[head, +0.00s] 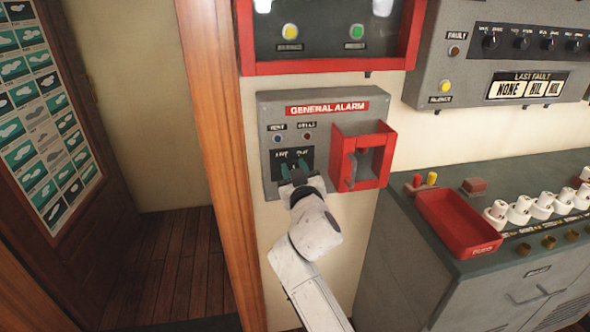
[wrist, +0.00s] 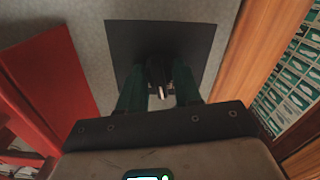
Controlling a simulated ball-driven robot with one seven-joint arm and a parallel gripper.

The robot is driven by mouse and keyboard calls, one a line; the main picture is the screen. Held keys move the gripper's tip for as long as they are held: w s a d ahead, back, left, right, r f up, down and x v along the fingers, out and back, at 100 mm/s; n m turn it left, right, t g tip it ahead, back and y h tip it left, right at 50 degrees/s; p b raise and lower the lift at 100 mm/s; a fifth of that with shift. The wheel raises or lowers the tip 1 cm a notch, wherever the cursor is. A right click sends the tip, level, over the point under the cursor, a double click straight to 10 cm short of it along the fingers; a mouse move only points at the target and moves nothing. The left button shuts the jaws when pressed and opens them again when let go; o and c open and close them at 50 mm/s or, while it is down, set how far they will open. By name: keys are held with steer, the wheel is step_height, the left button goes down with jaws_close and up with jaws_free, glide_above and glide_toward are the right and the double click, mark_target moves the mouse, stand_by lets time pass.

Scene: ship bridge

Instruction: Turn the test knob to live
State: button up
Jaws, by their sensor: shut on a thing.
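The test knob (wrist: 157,72) is a small dark knob with a white pointer mark, on a black square plate (wrist: 190,42) in the wrist view. The mark is at the knob's lower side there, slightly right of its middle. My gripper (head: 293,168) is shut on the knob, with a green finger on either side. The plate is at the lower left of the grey general alarm panel (head: 275,110) in the head view. Two small labels show above the fingers, too small to read surely. In the head view my gripper hides the knob.
A red guard box (head: 374,140) with a grey lever sits right of my gripper on the same panel. A wooden post (head: 222,120) stands to the left. A grey console (head: 410,235) with a red tray (head: 455,222) and several white knobs is to the right.

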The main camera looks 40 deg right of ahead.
steer(key=shift+n+p, duration=0.45)
steer(key=shift+n, duration=1.75)
steer(key=o, duration=1)
steer(key=shift+o, duration=0.2)
steer(key=b+v, duration=0.1)
steer(key=v, duration=0.9)
steer(key=shift+s+a+b, duration=0.3)
steer(key=shift+a, duration=0.05)
